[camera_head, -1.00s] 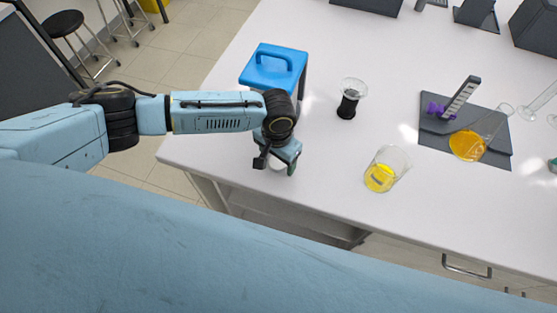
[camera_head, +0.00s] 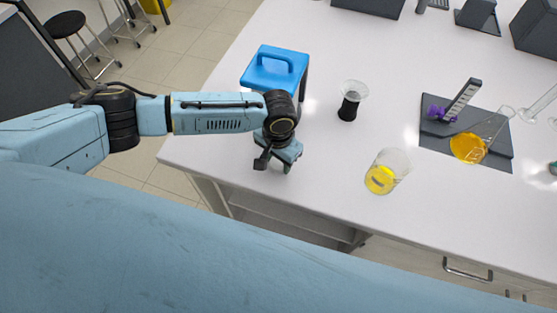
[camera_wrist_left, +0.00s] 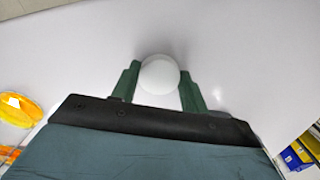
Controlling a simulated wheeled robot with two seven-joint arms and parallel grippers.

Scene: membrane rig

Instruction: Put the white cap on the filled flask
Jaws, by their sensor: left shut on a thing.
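The white cap (camera_wrist_left: 158,75) shows as a round white top between the green fingers of my left gripper (camera_wrist_left: 158,88) in the left wrist view. The left gripper is shut on it, over the white bench. In the head view the left gripper (camera_head: 284,165) is near the bench's front left edge and the cap is hidden. My right gripper is not in view.
A beaker with yellow liquid (camera_head: 382,179) stands between the gripper and the flask. A black-bodied item with a clear top (camera_head: 348,106) and a blue-topped carrier (camera_head: 273,72) stand behind. More glassware (camera_head: 540,103) is at far right. The bench front is mostly clear.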

